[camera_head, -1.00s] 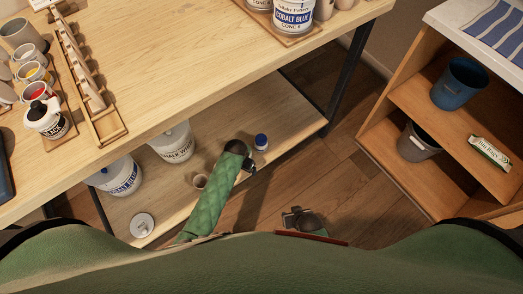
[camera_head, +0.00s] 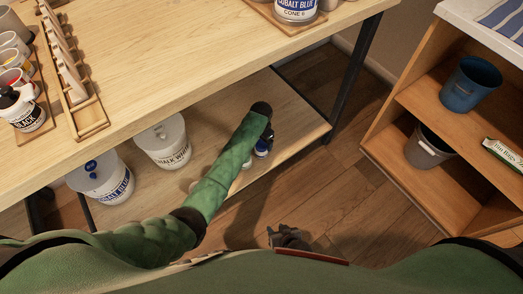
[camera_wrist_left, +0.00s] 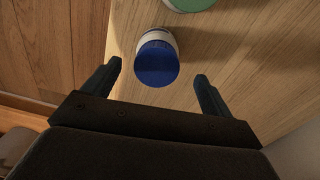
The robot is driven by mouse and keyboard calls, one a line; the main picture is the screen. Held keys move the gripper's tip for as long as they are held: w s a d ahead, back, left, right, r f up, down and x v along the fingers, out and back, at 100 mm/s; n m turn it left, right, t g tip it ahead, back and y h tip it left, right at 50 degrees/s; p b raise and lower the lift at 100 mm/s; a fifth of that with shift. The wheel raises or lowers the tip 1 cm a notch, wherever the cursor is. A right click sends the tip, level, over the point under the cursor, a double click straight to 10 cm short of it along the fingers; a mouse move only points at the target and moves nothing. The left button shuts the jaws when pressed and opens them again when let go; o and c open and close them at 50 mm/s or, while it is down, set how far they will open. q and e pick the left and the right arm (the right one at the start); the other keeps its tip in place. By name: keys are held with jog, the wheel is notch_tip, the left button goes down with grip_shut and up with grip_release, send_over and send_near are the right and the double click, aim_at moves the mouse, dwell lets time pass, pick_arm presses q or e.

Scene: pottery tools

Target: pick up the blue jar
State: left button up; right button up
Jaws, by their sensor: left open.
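The blue jar (camera_head: 262,147), small with a blue lid and pale body, is on the lower shelf of the workbench, partly hidden by my left gripper. In the left wrist view the jar (camera_wrist_left: 157,62) lies ahead of and roughly between the two fingertips, with clear gaps on both sides. My left gripper (camera_head: 268,137), which also shows in the wrist view (camera_wrist_left: 158,80), is open and empty, close to the jar. My right gripper (camera_head: 288,238) is low at the bottom middle of the head view, away from the shelf; its jaws are unclear.
A chalk white bucket (camera_head: 165,142) and a cobalt blue bucket (camera_head: 103,180) stand on the lower shelf at left. The tabletop (camera_head: 180,60) overhangs the shelf. A table leg (camera_head: 355,75) is to the right. A green round thing (camera_wrist_left: 190,3) lies beyond the jar.

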pick_arm(q)
jog(key=f, duration=0.4)
jog(key=f+b, duration=0.1)
jog(key=f, duration=0.1)
jog(key=shift+s+d+f, duration=0.1)
jog(key=shift+s+f, duration=0.15)
jog(key=c, duration=1.2)
jog(key=shift+r, duration=0.15)
